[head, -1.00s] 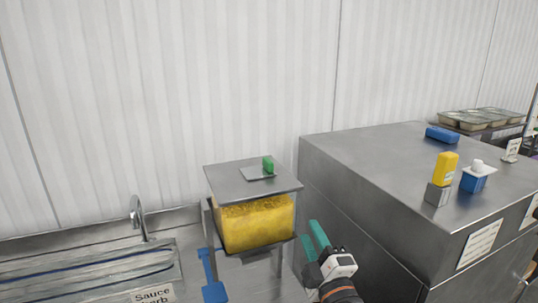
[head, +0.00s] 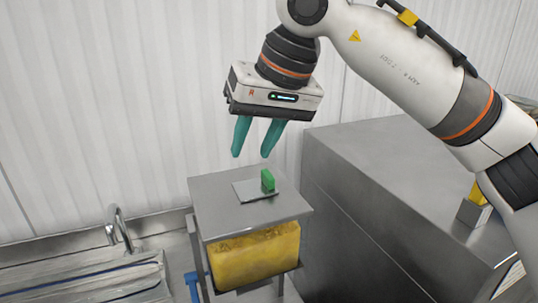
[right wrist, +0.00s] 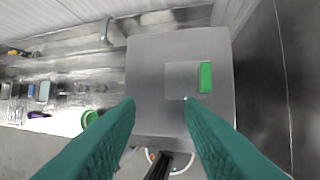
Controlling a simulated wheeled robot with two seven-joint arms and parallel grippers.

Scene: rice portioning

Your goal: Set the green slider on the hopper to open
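The green slider (head: 268,181) is a small upright block on a square plate (head: 247,192) on the hopper's flat grey lid (head: 215,205). In the right wrist view the slider (right wrist: 205,77) sits at the plate's right edge. The hopper's yellow contents (head: 255,258) show below the lid. My right gripper (head: 251,155) is open and empty, its teal fingers pointing down above the lid, apart from the slider. In the wrist view the slider lies beyond and right of the gap between the fingertips (right wrist: 159,101). My left gripper is not in view.
A large steel cabinet (head: 370,200) stands right of the hopper, partly behind my right arm. A yellow item in a grey holder (head: 473,213) sits on it. A tap (head: 118,222) and sink area are at left. The ribbed wall is behind.

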